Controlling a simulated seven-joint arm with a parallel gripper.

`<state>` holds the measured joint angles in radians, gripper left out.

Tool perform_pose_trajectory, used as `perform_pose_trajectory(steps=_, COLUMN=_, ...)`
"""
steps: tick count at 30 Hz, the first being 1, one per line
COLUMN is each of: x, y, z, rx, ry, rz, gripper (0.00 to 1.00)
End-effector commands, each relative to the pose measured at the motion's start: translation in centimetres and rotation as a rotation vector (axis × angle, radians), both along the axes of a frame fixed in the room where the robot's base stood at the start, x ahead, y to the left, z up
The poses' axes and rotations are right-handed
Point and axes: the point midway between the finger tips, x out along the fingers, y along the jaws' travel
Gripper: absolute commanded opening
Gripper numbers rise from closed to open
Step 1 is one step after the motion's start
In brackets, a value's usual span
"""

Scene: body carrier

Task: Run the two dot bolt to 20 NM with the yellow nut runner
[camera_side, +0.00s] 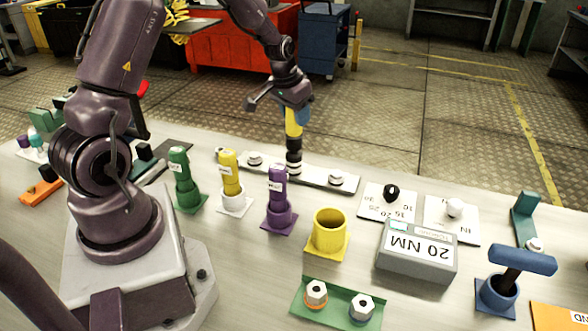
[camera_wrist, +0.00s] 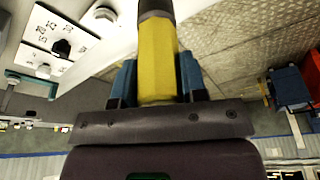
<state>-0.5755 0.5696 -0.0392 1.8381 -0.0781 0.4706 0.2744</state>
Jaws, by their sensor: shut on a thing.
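My gripper (camera_side: 297,112) is shut on the yellow nut runner (camera_side: 293,128), which hangs upright with its black socket end down. The wrist view shows the yellow body (camera_wrist: 157,60) between my two blue fingertips (camera_wrist: 158,85). The socket end meets the middle of a pale metal strip (camera_side: 315,178), covering whatever is under it; I cannot tell whether it is seated on a bolt. Bolt heads show on the strip at its left (camera_side: 255,159) and right (camera_side: 337,177). Dot marks are too small to read. A grey box (camera_side: 415,262) displays 20 NM. A yellow cup-shaped holder (camera_side: 328,238) stands empty.
In front of the strip stand a green tool (camera_side: 183,180), a yellow tool in a white holder (camera_side: 230,180) and a purple tool (camera_side: 278,195). White cards with knobs (camera_side: 388,203) lie right of the strip. A blue T-handled item (camera_side: 520,262) stands front right.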

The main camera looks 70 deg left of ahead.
Motion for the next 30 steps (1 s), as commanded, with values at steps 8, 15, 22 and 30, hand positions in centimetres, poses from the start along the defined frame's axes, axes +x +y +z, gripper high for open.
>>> perform_pose_trajectory(steps=8, x=0.1, y=0.1, z=0.2, rx=0.003, ry=-0.004, rz=0.0, gripper=0.0)
perform_pose_trajectory(steps=15, x=0.1, y=0.1, z=0.5, rx=0.004, ry=-0.005, rz=0.001, gripper=0.0)
perform_pose_trajectory(steps=22, x=0.2, y=0.1, z=1.1, rx=0.004, ry=-0.006, rz=0.001, gripper=0.0)
perform_pose_trajectory(steps=30, x=0.1, y=0.1, z=1.9, rx=0.004, ry=-0.005, rz=0.001, gripper=0.0)
